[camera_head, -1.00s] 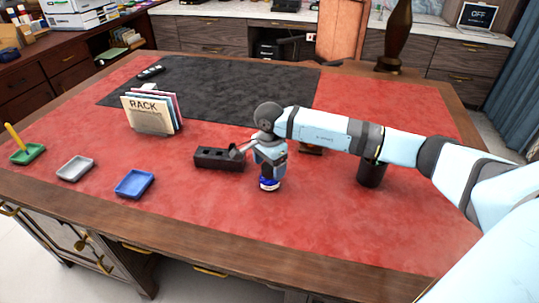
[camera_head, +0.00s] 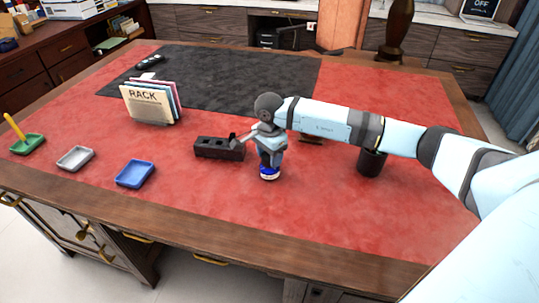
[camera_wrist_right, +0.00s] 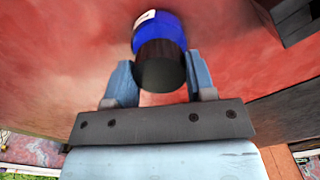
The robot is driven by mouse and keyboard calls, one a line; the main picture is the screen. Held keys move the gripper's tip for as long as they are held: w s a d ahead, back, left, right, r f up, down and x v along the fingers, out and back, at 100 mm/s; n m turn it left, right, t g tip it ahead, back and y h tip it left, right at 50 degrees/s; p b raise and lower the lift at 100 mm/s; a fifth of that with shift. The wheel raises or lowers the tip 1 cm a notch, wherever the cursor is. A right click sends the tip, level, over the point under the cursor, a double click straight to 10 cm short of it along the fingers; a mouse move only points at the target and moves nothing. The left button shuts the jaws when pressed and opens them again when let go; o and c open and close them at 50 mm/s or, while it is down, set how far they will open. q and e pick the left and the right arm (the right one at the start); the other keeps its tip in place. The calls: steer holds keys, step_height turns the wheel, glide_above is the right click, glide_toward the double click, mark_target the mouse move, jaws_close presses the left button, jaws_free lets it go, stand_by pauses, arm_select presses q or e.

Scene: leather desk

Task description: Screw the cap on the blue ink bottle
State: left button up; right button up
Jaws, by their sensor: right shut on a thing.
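The blue ink bottle (camera_head: 269,173) stands upright on the red desk top, right of the black holder, with a white label low on its side. It also shows in the right wrist view (camera_wrist_right: 156,32). The dark cap (camera_wrist_right: 160,66) is at the bottle's mouth, in line with it; how tightly it sits I cannot tell. My right gripper (camera_head: 269,158) points down over the bottle. In the right wrist view its two fingers (camera_wrist_right: 160,78) are shut on the cap, one on each side. My left gripper is not in view.
A black holder with slots (camera_head: 218,150) stands close left of the bottle. A black cup (camera_head: 371,163) stands to the right, under my arm. Blue (camera_head: 134,174), grey (camera_head: 75,158) and green (camera_head: 27,144) trays and a file rack (camera_head: 150,104) are left. The desk front is clear.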

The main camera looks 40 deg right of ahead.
steer(key=shift+f, duration=0.1)
steer(key=shift+m+p, duration=0.35)
steer(key=shift+m, duration=1.65)
steer(key=m+p, duration=0.1)
steer(key=m, duration=0.3)
steer(key=shift+m+p, duration=0.3)
steer(key=shift+m, duration=1)
steer(key=o, duration=1)
